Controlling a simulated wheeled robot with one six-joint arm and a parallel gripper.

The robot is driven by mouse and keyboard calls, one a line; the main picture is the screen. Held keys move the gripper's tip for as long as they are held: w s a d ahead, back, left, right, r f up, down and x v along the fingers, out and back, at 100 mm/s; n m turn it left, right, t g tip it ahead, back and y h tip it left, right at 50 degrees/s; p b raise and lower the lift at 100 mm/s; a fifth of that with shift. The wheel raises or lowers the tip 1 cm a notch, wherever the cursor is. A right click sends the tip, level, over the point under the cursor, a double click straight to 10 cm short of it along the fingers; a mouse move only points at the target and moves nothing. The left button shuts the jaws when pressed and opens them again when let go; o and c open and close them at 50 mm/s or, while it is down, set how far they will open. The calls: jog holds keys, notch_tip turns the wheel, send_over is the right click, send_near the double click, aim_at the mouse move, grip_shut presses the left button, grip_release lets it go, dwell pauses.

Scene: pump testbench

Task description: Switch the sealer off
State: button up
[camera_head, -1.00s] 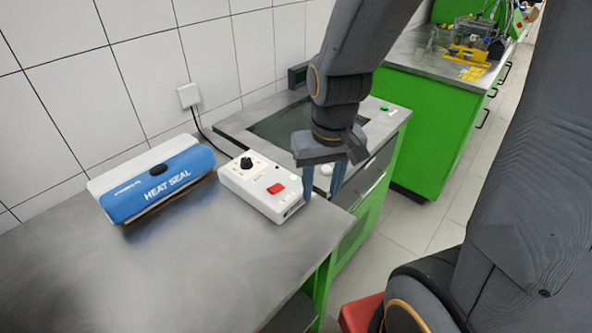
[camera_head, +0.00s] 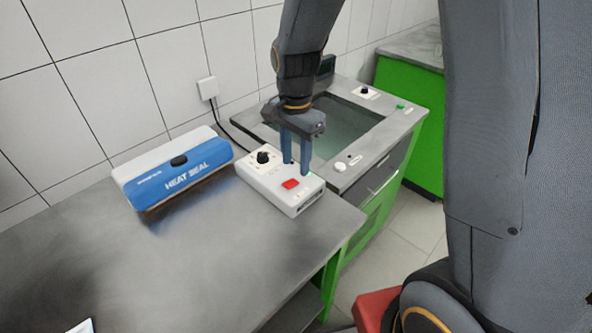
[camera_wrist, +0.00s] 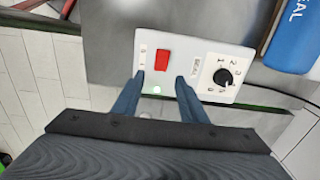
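The white sealer control box (camera_head: 255,178) stands on the grey table, with a red switch (camera_head: 290,184) and a black dial (camera_head: 263,157). In the wrist view the red switch (camera_wrist: 162,61) lies just beyond and between my fingertips, the dial (camera_wrist: 223,77) to their right. A small pale green light (camera_wrist: 156,90) shows between the fingers. My gripper (camera_head: 297,165) points down over the back edge of the box, its two fingers apart with nothing between them. I cannot tell whether the fingertips touch the box. The blue and white heat sealer (camera_head: 172,172) lies left of the box.
A black cable runs from the box to a wall socket (camera_head: 208,88). A bench with a sunken dark glass panel (camera_head: 345,125) and a white knob (camera_head: 340,167) adjoins on the right. The table front (camera_head: 210,260) is mostly clear.

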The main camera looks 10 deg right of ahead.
aim_at(296, 180)
jog(key=shift+f+p, duration=0.45)
jog(key=shift+f, duration=1.9)
jog(key=shift+c, duration=0.3)
